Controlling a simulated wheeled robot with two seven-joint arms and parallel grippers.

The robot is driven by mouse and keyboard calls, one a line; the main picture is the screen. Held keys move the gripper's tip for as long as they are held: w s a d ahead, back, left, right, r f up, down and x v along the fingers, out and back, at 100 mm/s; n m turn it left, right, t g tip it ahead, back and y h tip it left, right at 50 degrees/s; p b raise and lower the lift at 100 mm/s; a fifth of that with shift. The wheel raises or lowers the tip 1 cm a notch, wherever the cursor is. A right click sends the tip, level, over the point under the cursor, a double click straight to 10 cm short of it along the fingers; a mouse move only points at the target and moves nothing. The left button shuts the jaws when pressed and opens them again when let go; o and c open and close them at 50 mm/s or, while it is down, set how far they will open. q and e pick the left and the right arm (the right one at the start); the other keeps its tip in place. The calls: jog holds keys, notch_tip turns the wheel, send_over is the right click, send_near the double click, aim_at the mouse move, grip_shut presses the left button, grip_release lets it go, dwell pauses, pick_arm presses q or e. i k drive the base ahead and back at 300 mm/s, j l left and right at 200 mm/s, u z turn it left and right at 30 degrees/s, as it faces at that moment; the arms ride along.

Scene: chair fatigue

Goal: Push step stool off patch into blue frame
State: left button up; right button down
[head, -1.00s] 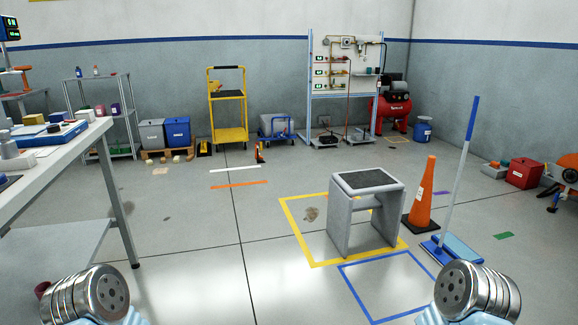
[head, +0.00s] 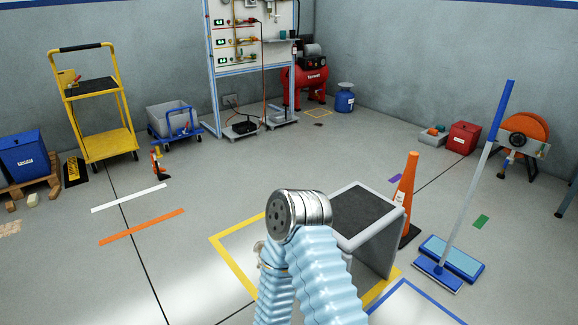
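The grey step stool (head: 377,252) with a dark top (head: 366,217) stands upright at centre right, on the yellow floor frame (head: 232,262). The blue frame (head: 437,305) is on the floor at the lower right, in front of the stool and cut off by the picture's bottom edge. One of my arms, with light-blue sleeves and a silver joint, rises in the middle and covers the stool's left side. No gripper fingers show, and I cannot tell whether the arm touches the stool. The floor patch cannot be made out clearly behind the arm.
An orange cone (head: 405,190) stands close behind the stool's right side. A blue-handled mop (head: 470,180) stands to its right, its blue head (head: 450,262) near the blue frame. A yellow trolley (head: 100,110) stands at the back left. The floor at lower left is open.

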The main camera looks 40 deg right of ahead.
aim_at(367, 225)
jog(key=i+z, duration=0.1)
jog(key=i, duration=0.75)
jog(key=i+j+z, duration=0.15)
jog(key=i, duration=0.75)
jog(key=i+z, duration=0.45)
jog(key=i+j+z, duration=0.15)
jog(key=i+z, duration=0.35)
